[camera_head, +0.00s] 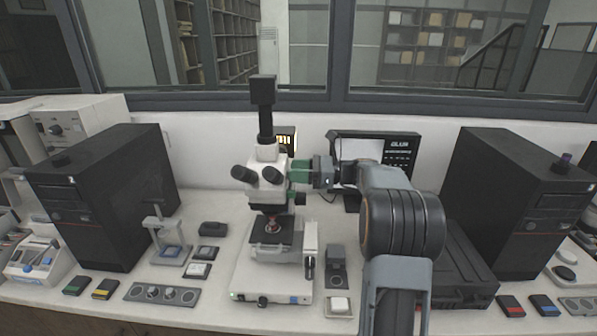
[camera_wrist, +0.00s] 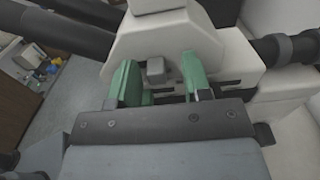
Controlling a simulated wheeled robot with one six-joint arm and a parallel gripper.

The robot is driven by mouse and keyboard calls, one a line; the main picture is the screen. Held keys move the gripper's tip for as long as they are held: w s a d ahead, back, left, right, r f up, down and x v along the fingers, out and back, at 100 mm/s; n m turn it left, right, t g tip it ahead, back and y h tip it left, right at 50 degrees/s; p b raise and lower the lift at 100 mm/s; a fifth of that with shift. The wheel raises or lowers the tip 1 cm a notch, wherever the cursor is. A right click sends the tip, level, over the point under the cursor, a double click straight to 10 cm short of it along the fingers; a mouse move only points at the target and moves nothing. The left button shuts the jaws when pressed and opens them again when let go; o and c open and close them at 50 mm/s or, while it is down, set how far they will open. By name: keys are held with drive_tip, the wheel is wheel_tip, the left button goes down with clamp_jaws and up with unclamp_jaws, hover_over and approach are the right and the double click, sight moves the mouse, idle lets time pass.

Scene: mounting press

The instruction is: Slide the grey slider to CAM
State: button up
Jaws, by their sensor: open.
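The white microscope (camera_head: 266,172) stands in the middle of the bench, with a black camera on top. My gripper (camera_head: 297,172) is at the right side of its head in the head view. In the wrist view my gripper (camera_wrist: 158,78) is open, its two green fingers apart. The small grey slider (camera_wrist: 155,68) sits on the white head (camera_wrist: 150,40), between the fingers. Gaps show on both sides of it, and I cannot tell whether either finger touches it. The slider is hidden in the head view. I cannot read a CAM mark.
Black eyepieces (camera_head: 257,173) stick out at the front of the head. A monitor (camera_head: 385,150) stands behind my arm. Black computer cases (camera_head: 95,200) and (camera_head: 510,205) flank the microscope.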

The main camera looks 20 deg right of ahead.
drive_tip(key=b+v, duration=0.2)
drive_tip(key=v, duration=1.2)
drive_tip(key=shift+a, duration=0.1)
